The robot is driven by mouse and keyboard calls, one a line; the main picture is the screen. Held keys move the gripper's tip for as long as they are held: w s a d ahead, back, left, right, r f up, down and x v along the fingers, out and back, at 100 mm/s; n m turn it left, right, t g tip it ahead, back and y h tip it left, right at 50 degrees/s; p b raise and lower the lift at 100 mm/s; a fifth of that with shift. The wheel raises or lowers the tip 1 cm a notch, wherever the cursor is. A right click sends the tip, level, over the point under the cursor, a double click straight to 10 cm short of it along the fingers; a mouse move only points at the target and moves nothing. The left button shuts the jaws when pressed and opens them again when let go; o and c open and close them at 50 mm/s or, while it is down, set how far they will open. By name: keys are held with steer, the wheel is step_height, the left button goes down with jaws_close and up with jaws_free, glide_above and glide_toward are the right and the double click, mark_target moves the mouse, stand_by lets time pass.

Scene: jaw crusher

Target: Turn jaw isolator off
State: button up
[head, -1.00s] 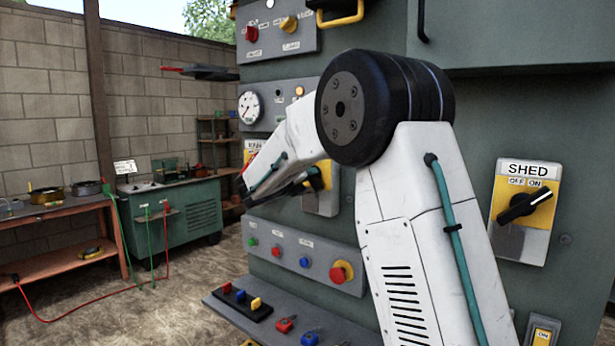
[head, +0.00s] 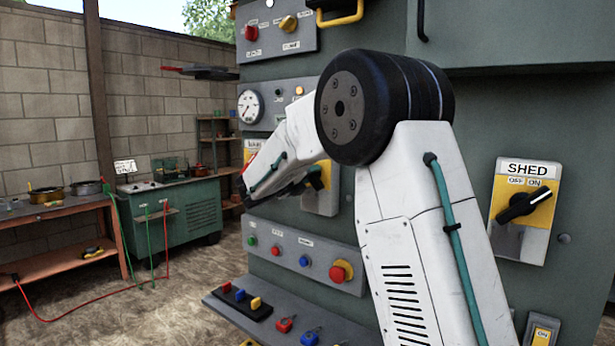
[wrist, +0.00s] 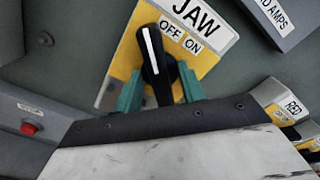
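The jaw isolator (wrist: 112,84) shows in the wrist view as a yellow plate labelled JAW, with OFF and ON marks. Its black knob (wrist: 154,62) has a white line that points up and slightly left in the picture, toward the OFF side of the tilted plate. My gripper (wrist: 162,94) has its two teal fingers on either side of the knob's lower part. They stand apart, and a small gap seems to show by the knob; contact is unclear. In the head view my arm hides the fingertips.
A second yellow switch plate (wrist: 279,95), partly reading RED, is right of the jaw plate. A grey box with a red button (wrist: 29,128) is at the left. In the head view, the SHED isolator (head: 522,211) points to ON. A button panel (head: 290,250) and a ledge (head: 330,325) lie below my arm.

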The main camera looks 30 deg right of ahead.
steer(key=v, duration=0.8)
steer(key=shift+d, duration=0.1)
stand_by(0.4)
steer(key=s+a+f+m+g+y, duration=0.1)
steer(key=s+f+m+g+y, duration=0.2)
steer(key=s+f+m, duration=0.35)
steer(key=s+f+m+g+y, duration=0.3)
steer(key=s+f+m, duration=0.1)
steer(key=s+m, duration=0.6)
steer(key=s+a+f+m+y, duration=0.1)
steer(key=s+a+m+y, duration=0.2)
steer(key=s, duration=0.5)
steer(key=s+a+f+m+y, duration=0.1)
steer(key=s+a+m+y, duration=0.3)
steer(key=s, duration=0.5)
steer(key=s+a+f+m+t+y, duration=0.1)
steer(key=s+a+m+y, duration=0.3)
steer(key=s+a+m, duration=0.3)
steer(key=shift+s+f+m, duration=0.2)
steer(key=shift+s+m, duration=0.15)
steer(key=shift+s, duration=0.9)
